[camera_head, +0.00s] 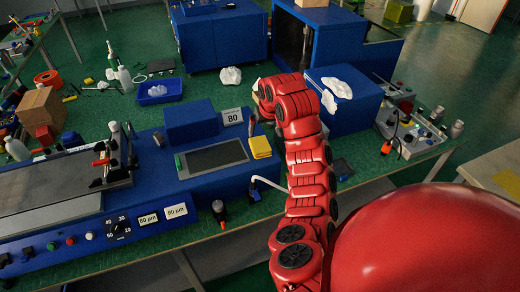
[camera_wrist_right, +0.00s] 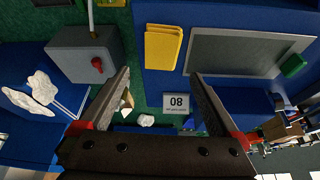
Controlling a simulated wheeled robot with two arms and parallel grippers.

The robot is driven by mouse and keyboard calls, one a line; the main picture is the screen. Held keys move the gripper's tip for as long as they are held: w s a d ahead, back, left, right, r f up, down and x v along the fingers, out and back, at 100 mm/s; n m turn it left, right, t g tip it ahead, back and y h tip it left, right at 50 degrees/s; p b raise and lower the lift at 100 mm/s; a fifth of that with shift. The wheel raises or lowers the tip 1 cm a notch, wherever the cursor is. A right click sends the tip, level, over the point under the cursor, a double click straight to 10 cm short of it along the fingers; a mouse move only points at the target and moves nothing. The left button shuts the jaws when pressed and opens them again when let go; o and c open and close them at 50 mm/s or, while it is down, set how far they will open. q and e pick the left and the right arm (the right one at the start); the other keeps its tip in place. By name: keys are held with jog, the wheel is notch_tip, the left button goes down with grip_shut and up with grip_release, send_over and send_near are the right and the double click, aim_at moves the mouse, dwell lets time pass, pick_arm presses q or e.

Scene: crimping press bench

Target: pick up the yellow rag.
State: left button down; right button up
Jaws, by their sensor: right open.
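The yellow rag (camera_head: 260,147) lies folded flat on the blue press housing, just right of the grey panel, in the head view. It also shows in the right wrist view (camera_wrist_right: 162,47), beyond the fingertips and roughly in line with the gap between them. My right gripper (camera_wrist_right: 160,74) is open, with nothing between its fingers. In the head view my right gripper (camera_head: 254,112) is partly hidden by my red arm, above and behind the rag. I cannot tell its exact height. My left gripper is not in view.
A grey panel (camera_head: 213,158) and a card reading 80 (camera_head: 232,117) are close to the rag. A blue box with white cloths (camera_head: 337,88) stands right of my arm. A blue tray (camera_head: 160,91) sits at the back left.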

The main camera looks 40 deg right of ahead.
aim_at(260, 145)
jog(key=shift+w+f, duration=0.2)
jog(key=shift+f, duration=0.35)
jog(key=p+x, duration=0.1)
jog(key=x, duration=0.3)
jog(key=shift+w+f, duration=0.1)
jog(key=shift+w, duration=0.1)
jog(key=shift+f, duration=0.2)
jog(key=shift+f+p, duration=0.15)
jog(key=shift+p, duration=0.2)
jog(key=p+x, duration=0.2)
jog(key=x, duration=0.2)
jog(key=shift+p, duration=0.3)
jog(key=shift+w+f, duration=0.2)
jog(key=shift+f, duration=0.2)
jog(key=c, duration=1.1)
